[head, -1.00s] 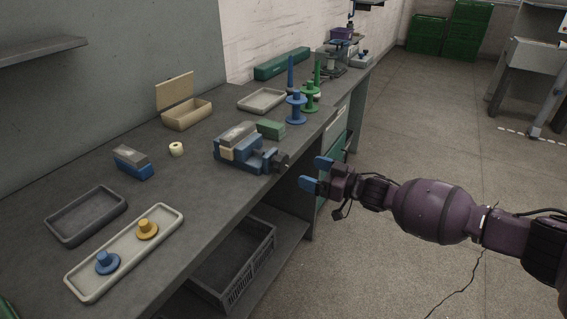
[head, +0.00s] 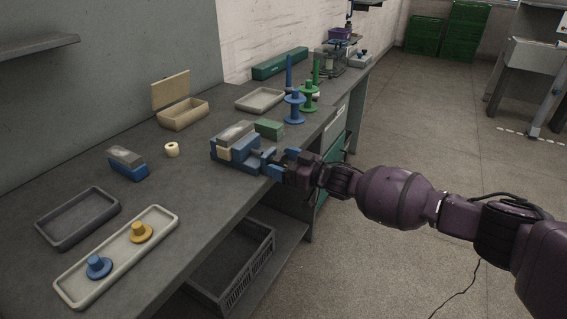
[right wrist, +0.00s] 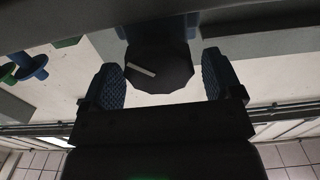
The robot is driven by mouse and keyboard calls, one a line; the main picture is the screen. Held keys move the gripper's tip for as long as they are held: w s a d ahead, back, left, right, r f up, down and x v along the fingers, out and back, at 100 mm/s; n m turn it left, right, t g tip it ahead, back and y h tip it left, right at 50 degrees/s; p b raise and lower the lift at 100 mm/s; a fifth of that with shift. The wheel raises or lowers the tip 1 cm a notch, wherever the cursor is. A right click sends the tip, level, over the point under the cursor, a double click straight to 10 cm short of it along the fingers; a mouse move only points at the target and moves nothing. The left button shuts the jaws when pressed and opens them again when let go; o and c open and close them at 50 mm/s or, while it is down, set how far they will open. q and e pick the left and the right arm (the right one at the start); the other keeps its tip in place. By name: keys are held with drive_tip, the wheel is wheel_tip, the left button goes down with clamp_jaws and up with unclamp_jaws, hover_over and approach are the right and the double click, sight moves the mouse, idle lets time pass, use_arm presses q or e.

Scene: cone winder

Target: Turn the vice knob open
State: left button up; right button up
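The blue vice (head: 238,152) stands at the front edge of the workbench, with a pale block between its jaws. Its dark knob (right wrist: 160,70) shows in the right wrist view as a faceted black disc with a white mark. My right gripper (head: 281,163) is at the knob end of the vice and largely hides the knob in the head view. In the right wrist view its two blue fingertips (right wrist: 163,82) stand on either side of the knob, with gaps visible on both sides. The gripper is open. My left gripper is not in view.
A green block (head: 269,129) lies just behind the vice, with blue (head: 294,108) and green (head: 309,96) spools farther back. A tan box (head: 182,113) and a long tray (head: 117,256) lie left. A grey crate (head: 232,265) sits below the bench.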

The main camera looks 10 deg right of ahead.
drive_tip(key=c, duration=0.8)
drive_tip(key=n, duration=0.3)
drive_tip(key=shift+s, duration=0.1)
drive_tip(key=shift+f+n, duration=0.1)
drive_tip(key=shift+n, duration=1.3)
drive_tip(key=o, duration=0.9)
